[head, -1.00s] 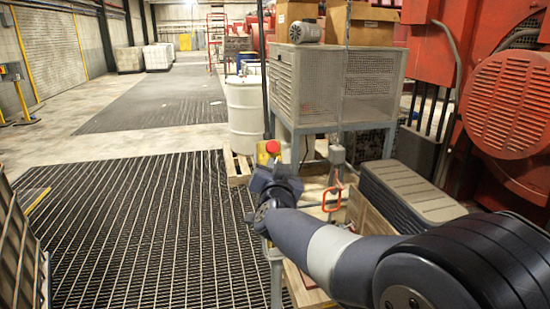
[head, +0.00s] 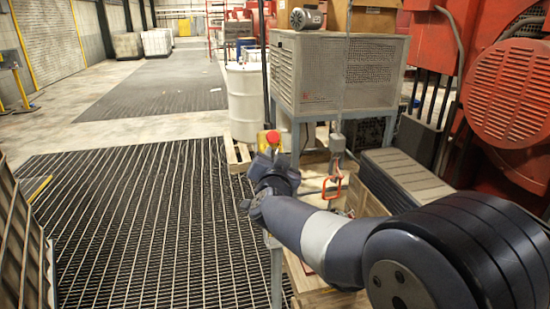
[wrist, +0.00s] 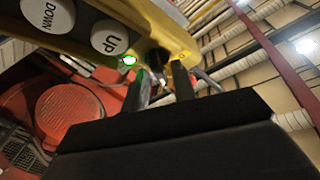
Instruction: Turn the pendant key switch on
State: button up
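The yellow pendant (wrist: 170,32) fills the top of the wrist view, with white DOWN (wrist: 48,14) and UP (wrist: 109,37) buttons and a lit green lamp (wrist: 128,60). A dark round part (wrist: 158,58), apparently the key switch, sits on its face near the lamp. My gripper (wrist: 158,82) has its two dark fingers apart, pointing at this part. I cannot tell whether they touch it. In the head view the pendant (head: 262,140) shows its red button (head: 272,138) just above my gripper (head: 266,166), which hides the rest of it.
A grey mesh cabinet (head: 340,72) on legs and a white drum (head: 245,100) stand behind the pendant. An orange-red handle (head: 331,187) and a ridged step (head: 405,175) are to the right. Red machinery (head: 505,95) fills the far right. The grated floor (head: 130,230) at left is clear.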

jog(key=shift+o, duration=0.3)
jog(key=shift+s, duration=0.1)
jog(key=s+b, duration=0.1)
jog(key=s, duration=0.9)
jog(key=shift+s+d, duration=0.15)
jog(key=shift+s, duration=0.15)
jog(key=shift+w, duration=0.1)
jog(key=w+p, duration=0.1)
jog(key=w, duration=0.8)
jog(key=shift+w, duration=0.85)
jog(key=shift+s, duration=0.1)
